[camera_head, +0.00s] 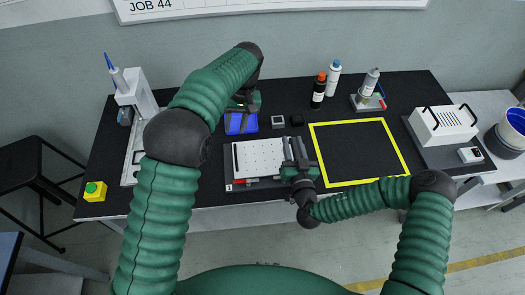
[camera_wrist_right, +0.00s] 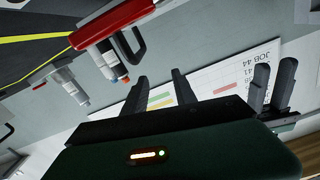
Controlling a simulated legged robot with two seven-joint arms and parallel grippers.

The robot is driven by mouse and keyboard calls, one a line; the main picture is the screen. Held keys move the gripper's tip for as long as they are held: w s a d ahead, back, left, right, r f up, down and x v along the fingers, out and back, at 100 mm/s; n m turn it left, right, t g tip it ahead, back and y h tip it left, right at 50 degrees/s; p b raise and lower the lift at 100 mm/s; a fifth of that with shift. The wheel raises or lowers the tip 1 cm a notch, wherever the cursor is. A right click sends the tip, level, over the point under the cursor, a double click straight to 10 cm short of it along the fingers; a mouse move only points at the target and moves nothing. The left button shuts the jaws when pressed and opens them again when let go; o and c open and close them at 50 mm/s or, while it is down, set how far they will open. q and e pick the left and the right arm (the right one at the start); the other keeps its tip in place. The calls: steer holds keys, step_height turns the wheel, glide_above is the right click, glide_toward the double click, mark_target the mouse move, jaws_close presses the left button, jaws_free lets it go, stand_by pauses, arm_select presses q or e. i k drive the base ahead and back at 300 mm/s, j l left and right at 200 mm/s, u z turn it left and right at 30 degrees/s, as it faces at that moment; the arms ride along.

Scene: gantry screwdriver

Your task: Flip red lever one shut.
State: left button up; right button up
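A white plate (camera_head: 258,158) with rows of small holes lies in a dark fixture at the table's front middle. A small red lever (camera_head: 239,181) lies along its front left edge, near a label that reads 1. My right gripper (camera_head: 295,150) is over the plate's right end, its dark fingers apart. In the right wrist view, its fingers (camera_wrist_right: 212,88) stand apart with nothing between them. A red lever part (camera_wrist_right: 115,22) with a dark bracket is close by there; I cannot tell which lever. My left gripper (camera_head: 241,108) is above the blue bin (camera_head: 240,123), its fingers unclear.
A yellow-framed area (camera_head: 358,123) on the table to the right is empty. Bottles (camera_head: 319,90) stand behind it. A white case (camera_head: 443,124) is at the far right. A white dispenser stand (camera_head: 139,92) and a yellow-green button box (camera_head: 95,191) are at the left.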

mark_target(248, 182)
steer(key=l, duration=0.45)
steer(key=i+l+z, duration=0.1)
steer(key=l, duration=0.3)
steer(key=i+l, duration=0.1)
steer(key=l, duration=0.35)
steer(key=z, duration=0.05)
